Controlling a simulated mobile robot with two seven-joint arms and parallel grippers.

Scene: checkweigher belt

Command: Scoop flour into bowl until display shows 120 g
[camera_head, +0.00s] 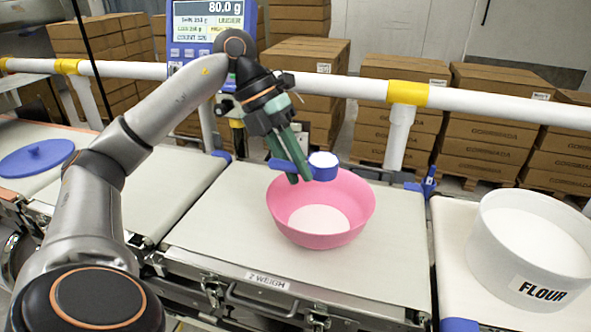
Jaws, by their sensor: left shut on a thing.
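My left gripper (293,172) is shut on the handle of a blue scoop (323,167). The scoop is upright, and white flour shows at its top. It is held above the back part of a pink bowl (362,205). Flour (319,218) lies in the bottom of the bowl. The bowl stands on the weigh belt (230,230). The display (212,20) behind my arm reads 80.0 g. A white tub labelled FLOUR (540,285) stands at the right with flour inside. My right gripper is not in view.
A white rail (340,86) with yellow clamps runs behind the belts. Stacked cartons (500,120) stand beyond it. A blue disc (37,157) lies on the left belt. The weigh belt is clear around the bowl.

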